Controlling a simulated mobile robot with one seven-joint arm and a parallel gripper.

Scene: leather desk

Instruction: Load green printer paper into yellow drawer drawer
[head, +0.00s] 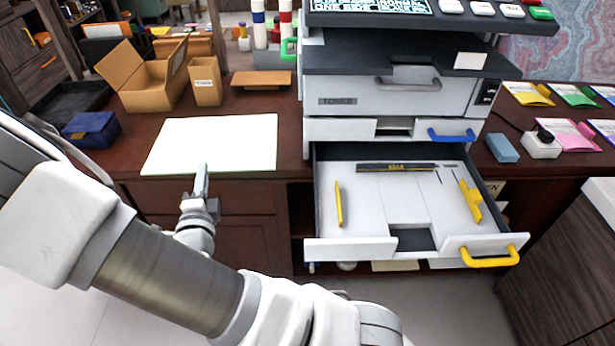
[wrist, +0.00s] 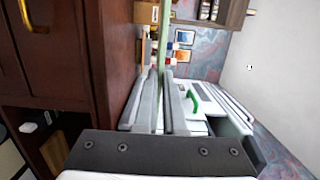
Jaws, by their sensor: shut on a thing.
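The green printer paper (head: 220,143) is a pale sheet or thin stack with a green-tinted edge, lying flat at the desk's front edge in the head view. My gripper (head: 202,178) is shut on its near edge. In the wrist view, the paper (wrist: 165,40) shows edge-on as a thin pale green strip between the two fingers (wrist: 160,105). The yellow drawer (head: 350,249) is pulled out of the printer to the right of the paper. It has a yellow handle (head: 490,258), yellow guides (head: 470,201) and a bare pale floor.
The printer (head: 355,95) stands behind the open drawer, with a closed blue-handled drawer (head: 452,135) above it. An open cardboard box (head: 150,85), a small carton (head: 206,82) and a blue box (head: 91,128) stand left and behind the paper. Colored packets lie at right.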

